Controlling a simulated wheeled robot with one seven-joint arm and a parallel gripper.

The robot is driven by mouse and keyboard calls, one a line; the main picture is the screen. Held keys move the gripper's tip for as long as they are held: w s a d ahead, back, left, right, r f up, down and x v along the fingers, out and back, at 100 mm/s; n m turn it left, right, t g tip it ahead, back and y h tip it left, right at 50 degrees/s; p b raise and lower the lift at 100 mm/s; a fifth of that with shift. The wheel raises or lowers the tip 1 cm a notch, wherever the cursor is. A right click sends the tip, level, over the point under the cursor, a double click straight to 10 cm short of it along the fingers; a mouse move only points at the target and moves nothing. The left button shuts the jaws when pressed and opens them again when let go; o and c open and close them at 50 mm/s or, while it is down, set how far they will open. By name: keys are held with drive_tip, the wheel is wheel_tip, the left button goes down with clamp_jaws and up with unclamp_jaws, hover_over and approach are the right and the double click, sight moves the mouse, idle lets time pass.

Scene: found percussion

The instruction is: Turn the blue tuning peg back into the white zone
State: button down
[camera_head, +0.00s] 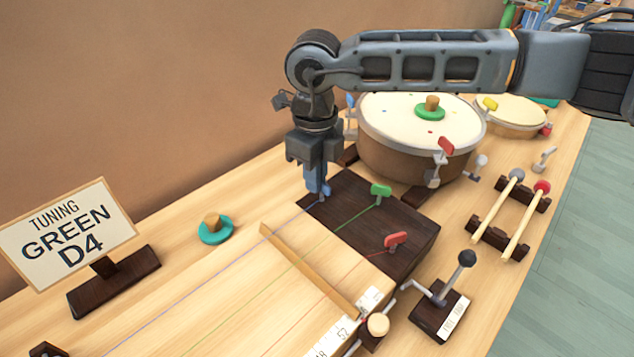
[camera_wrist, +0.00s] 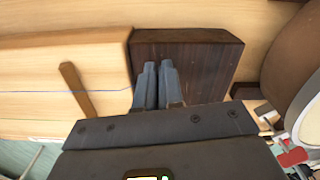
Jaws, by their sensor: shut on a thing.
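My gripper (camera_head: 316,190) points down at the far left corner of the dark peg block (camera_head: 412,231). It is shut on the blue tuning peg (camera_head: 326,190), of which only a small part shows beside the fingers. In the wrist view my two grey fingers (camera_wrist: 158,68) are close together over the dark block (camera_wrist: 205,50), and they hide the peg. A thin blue string (camera_head: 240,241) runs from the peg to the lower left. No white zone by the blue peg is visible. The green peg (camera_head: 381,191) and the red peg (camera_head: 396,239) stand on the same block.
A sign (camera_head: 68,234) reads "TUNING GREEN D4". A large drum (camera_head: 420,130) with pegs around its rim stands close behind the block. A black-knobbed lever (camera_head: 440,305) and two mallets (camera_head: 508,210) are to the right. A teal disc with a wooden knob (camera_head: 215,231) lies left.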

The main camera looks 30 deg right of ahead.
drive_tip(key=n+b, duration=0.1)
drive_tip(key=n, duration=0.1)
drive_tip(key=n+b, duration=0.3)
drive_tip(key=shift+s+a+f+n, duration=0.15)
drive_tip(key=shift+s+a+n, duration=0.05)
drive_tip(key=shift+a+n, duration=0.1)
drive_tip(key=n+b, duration=0.1)
drive_tip(key=n, duration=0.2)
drive_tip(key=n+b, duration=0.1)
drive_tip(key=shift+s+a+r+n+b, duration=0.1)
drive_tip(key=shift+s+r+n+b, duration=0.1)
drive_tip(key=shift+s+n+b, duration=0.1)
drive_tip(key=c, duration=1.3)
unclamp_jaws()
drive_tip(key=shift+r, duration=3.9)
